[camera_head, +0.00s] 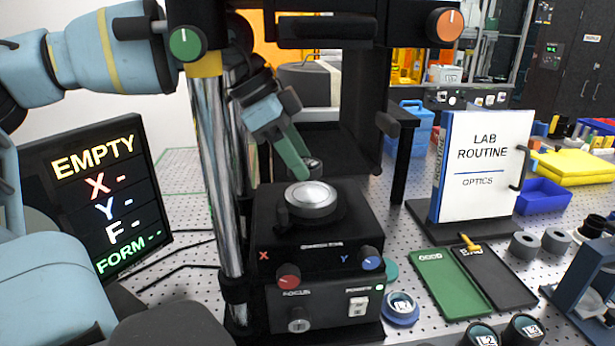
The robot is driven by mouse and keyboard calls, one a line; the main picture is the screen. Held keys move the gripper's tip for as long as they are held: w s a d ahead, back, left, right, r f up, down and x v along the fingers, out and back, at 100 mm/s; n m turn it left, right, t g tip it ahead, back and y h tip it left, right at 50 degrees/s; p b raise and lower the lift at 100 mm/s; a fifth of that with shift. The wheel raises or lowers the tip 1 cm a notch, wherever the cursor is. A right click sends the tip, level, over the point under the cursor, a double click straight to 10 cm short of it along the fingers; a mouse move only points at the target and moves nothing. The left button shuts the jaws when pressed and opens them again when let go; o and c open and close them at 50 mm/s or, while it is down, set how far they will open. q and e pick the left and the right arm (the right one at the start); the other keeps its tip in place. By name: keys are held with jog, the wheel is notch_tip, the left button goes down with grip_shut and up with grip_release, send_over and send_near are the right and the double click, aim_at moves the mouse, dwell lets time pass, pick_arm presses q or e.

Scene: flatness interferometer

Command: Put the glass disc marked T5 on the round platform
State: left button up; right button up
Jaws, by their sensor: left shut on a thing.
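The round platform (311,197) is a silver disc on a black ring, on top of the black instrument base. It looks bare. My left gripper (305,172), with green fingers, reaches down from behind the chrome column and is just above and behind the platform. It is shut on a small grey disc (314,164), mostly hidden by the fingers. No marking can be read on it, so I cannot confirm T5. The disc appears apart from the platform. My right gripper is not in view.
The chrome column (215,170) and the dark instrument head (325,30) stand close around my left arm. The screen (105,190) reads EMPTY. To the right are a blue ringed piece (401,308), a green tray (455,285), a black tray (497,278) and a Lab Routine binder (483,165).

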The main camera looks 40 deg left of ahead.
pick_arm(q)
jog(key=shift+w+d, duration=0.15)
jog(key=f, duration=0.1)
jog(key=f+b, duration=0.1)
jog(key=f, duration=0.1)
jog(key=shift+w+d, duration=0.2)
jog(key=shift+d, duration=0.1)
jog(key=shift+a+f, duration=0.15)
jog(key=shift+f, duration=0.1)
jog(key=shift+f, duration=0.1)
jog(key=o, duration=1)
